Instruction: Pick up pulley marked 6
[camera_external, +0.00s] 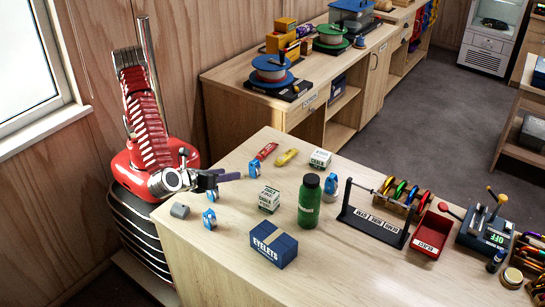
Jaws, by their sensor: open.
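Several small blue pulleys stand on the wooden table: one (209,219) near the table's left end, one (255,169) beyond my gripper to its right, and one (331,187) right of the green bottle. Another small blue piece (212,195) shows just below my gripper, perhaps also a pulley. The numbers on them are too small to read, so I cannot tell which is marked 6. My gripper (229,177) is open and empty above the table's left end, its dark fingers pointing right. The gap between the fingers is hard to see from here.
A grey cylinder (180,211), a white box (269,199), a blue EYELETS box (274,246) and a tall green bottle (309,201) stand nearby. A black rack (373,222) and red tray (431,235) are right. The front-left tabletop is clear.

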